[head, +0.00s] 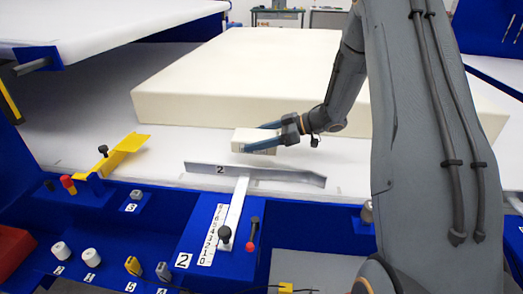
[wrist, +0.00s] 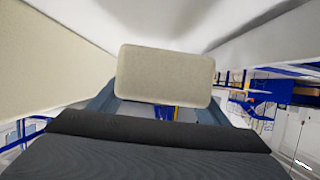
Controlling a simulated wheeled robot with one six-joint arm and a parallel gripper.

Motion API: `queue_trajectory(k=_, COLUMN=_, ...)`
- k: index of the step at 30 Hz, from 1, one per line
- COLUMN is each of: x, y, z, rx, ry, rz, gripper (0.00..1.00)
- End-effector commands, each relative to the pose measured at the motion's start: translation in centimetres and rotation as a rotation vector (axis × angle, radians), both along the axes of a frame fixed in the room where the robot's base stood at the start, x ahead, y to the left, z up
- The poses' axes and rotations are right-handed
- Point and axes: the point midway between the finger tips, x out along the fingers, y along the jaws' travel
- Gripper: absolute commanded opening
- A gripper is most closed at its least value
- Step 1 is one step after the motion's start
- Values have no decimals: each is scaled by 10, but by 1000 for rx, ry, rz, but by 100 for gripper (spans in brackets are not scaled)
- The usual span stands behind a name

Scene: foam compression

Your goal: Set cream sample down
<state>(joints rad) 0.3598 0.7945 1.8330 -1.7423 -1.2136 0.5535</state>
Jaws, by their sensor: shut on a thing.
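The cream sample is a small pale block (head: 252,140) in the head view, just above or on the white surface behind the metal plate marked 2; I cannot tell if it touches the surface. My gripper (head: 262,138) comes in from the right and is shut on the block, with a blue finger on each side. In the wrist view the block (wrist: 165,75) fills the middle between the fingers (wrist: 165,105), showing one flat, rounded-corner face.
A large cream foam slab (head: 230,75) lies on the white table (head: 80,125) behind the block. The metal plate (head: 255,174) stands in front. A yellow bracket (head: 125,152) is at left. Blue panels with several knobs line the front edge. White surface is free left of the block.

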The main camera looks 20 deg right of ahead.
Motion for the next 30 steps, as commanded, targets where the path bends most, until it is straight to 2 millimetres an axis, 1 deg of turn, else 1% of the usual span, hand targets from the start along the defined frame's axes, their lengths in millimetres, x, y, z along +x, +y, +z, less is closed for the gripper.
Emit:
queue_trajectory(k=5, x=0, y=1, z=-12, rx=1, ry=2, rz=1, gripper=49)
queue_trajectory(k=12, x=0, y=1, z=-44, rx=2, ry=2, rz=2, gripper=49)
queue_trajectory(k=15, x=0, y=1, z=-48, rx=1, ry=-1, rz=2, gripper=49)
queue_trajectory(k=24, x=0, y=1, z=-51, rx=1, ry=-1, rz=2, gripper=49)
queue_trajectory(k=25, x=0, y=1, z=-51, rx=1, ry=-1, rz=2, gripper=71)
queue_trajectory(k=28, x=0, y=1, z=-51, rx=1, ry=-1, rz=2, gripper=88)
queue_trajectory(k=30, x=0, y=1, z=-51, rx=0, ry=0, rz=2, gripper=88)
